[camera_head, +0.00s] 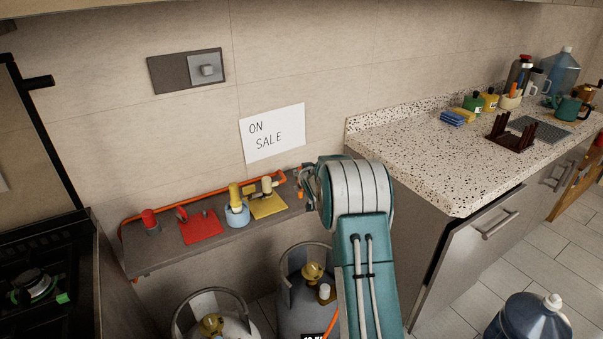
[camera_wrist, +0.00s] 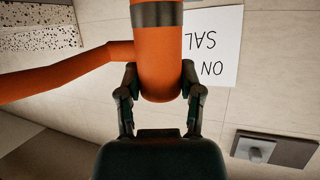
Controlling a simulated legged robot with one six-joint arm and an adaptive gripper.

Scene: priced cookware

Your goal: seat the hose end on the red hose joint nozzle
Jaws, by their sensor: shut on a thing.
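The orange hose end (camera_wrist: 158,60), with a dark band around it, sits between the fingers of my gripper (camera_wrist: 160,85) in the wrist view. The fingers are shut on it. In the head view my gripper is mostly hidden behind my teal arm, near the right end of the shelf. A red plate (camera_head: 203,229) with a small red nozzle (camera_head: 182,214) lies on the shelf, left of my arm and apart from it. No nozzle shows in the wrist view, so the hose end's alignment with it cannot be told.
The grey shelf (camera_head: 160,260) also holds a red-topped piece (camera_head: 150,219), a blue-and-yellow valve (camera_head: 237,211) and a yellow plate (camera_head: 268,206). Orange hose (camera_head: 180,196) runs along its back. Gas cylinders (camera_head: 300,295) stand below. A speckled counter (camera_head: 420,165) is at right.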

